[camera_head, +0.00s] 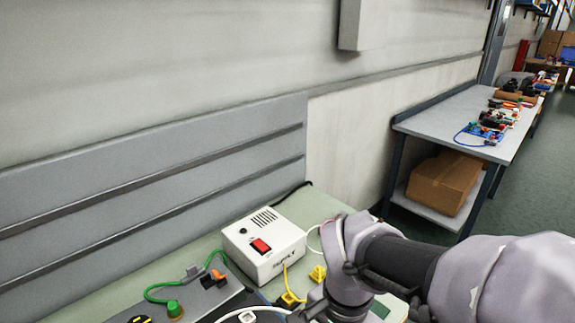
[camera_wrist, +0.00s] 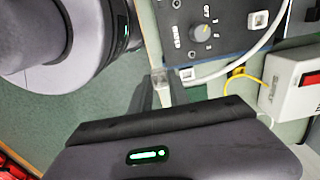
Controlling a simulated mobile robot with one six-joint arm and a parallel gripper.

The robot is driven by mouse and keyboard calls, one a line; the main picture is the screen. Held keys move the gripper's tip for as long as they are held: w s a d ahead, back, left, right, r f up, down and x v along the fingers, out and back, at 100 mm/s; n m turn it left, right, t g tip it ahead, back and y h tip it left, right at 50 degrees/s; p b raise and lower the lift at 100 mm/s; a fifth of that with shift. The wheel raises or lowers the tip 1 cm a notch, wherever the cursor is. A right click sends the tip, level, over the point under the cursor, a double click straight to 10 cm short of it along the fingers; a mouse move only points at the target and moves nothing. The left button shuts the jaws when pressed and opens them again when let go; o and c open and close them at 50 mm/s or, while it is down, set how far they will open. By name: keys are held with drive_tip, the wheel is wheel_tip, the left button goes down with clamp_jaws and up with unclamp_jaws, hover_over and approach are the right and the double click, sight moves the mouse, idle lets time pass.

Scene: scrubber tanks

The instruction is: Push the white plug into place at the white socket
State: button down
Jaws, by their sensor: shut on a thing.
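My gripper (camera_wrist: 160,98) shows in the wrist view with its dark fingers pointing up in the picture. It is shut on a small whitish block (camera_wrist: 160,83), which looks like the white plug and is partly hidden by the fingers. A white cable (camera_wrist: 238,62) runs from near the fingertips to the upper right. In the head view my arm hides the fingertips.
The dark panel (camera_wrist: 225,42) carries a knob (camera_wrist: 202,32). A white box (camera_head: 264,247) with a red switch stands behind it on the green bench, with yellow leads (camera_head: 289,298) in front. A grey block with a green lead (camera_head: 175,308) lies left. The wall is behind.

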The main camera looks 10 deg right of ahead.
drive_tip(key=w+a+p, duration=0.2)
drive_tip(key=w+a, duration=1.2)
drive_tip(key=a, duration=0.2)
drive_tip(key=shift+w+f, duration=0.3)
drive_tip(key=shift+f+b, duration=1.6)
drive_tip(key=shift+f, duration=0.6)
drive_tip(key=shift+f, duration=0.15)
drive_tip(key=shift+f+b, duration=0.8)
drive_tip(key=shift+f, duration=0.1)
drive_tip(key=c, duration=0.7)
unclamp_jaws()
drive_tip(key=shift+r, duration=0.1)
